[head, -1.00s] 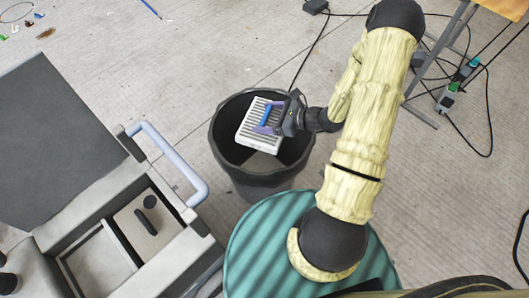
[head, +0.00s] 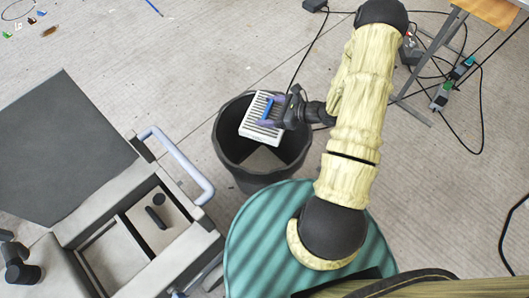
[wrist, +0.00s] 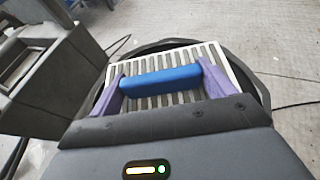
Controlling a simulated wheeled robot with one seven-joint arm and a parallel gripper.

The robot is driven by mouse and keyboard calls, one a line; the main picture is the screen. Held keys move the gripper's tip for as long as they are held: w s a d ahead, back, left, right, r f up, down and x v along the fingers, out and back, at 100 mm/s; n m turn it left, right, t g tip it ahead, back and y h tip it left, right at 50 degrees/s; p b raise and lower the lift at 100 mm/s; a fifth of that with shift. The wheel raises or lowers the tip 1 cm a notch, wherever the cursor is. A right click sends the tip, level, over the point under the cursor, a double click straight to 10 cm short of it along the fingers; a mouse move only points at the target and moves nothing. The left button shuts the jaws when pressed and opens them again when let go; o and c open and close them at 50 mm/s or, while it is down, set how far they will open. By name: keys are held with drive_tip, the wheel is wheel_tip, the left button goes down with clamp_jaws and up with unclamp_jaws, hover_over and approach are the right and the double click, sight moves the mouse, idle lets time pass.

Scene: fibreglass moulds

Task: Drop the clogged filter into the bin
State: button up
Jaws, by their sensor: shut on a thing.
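The filter (head: 262,128) is a white-framed slatted panel with a blue handle bar. My gripper (head: 268,111) is shut on the blue handle and holds the filter tilted over the mouth of the bin. The bin (head: 222,155) is a dark round container standing on the floor. In the wrist view, the purple fingertips (wrist: 161,82) sit at both ends of the blue handle, with the filter (wrist: 150,100) beneath. The bin's rim (wrist: 262,92) shows behind the filter. Part of the bin's inside is hidden by the filter.
A grey machine (head: 95,215) with an open compartment and a tubular handle (head: 180,165) stands left of the bin. A teal round surface (head: 250,240) is in front of the bin. A wooden-topped table (head: 497,12) and cables (head: 482,110) are at right.

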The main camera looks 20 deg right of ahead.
drive_tip(key=shift+a+f+b, duration=0.1)
drive_tip(key=shift+f+b, duration=2.05)
drive_tip(key=shift+f, duration=0.75)
drive_tip(key=o, duration=1.1)
drive_tip(key=p+v, duration=0.4)
drive_tip(key=v, duration=1.3)
drive_tip(key=shift+d+p, duration=0.3)
drive_tip(key=shift+d, duration=0.05)
drive_tip(key=shift+s+a, duration=0.1)
drive_tip(key=shift+s, duration=0.05)
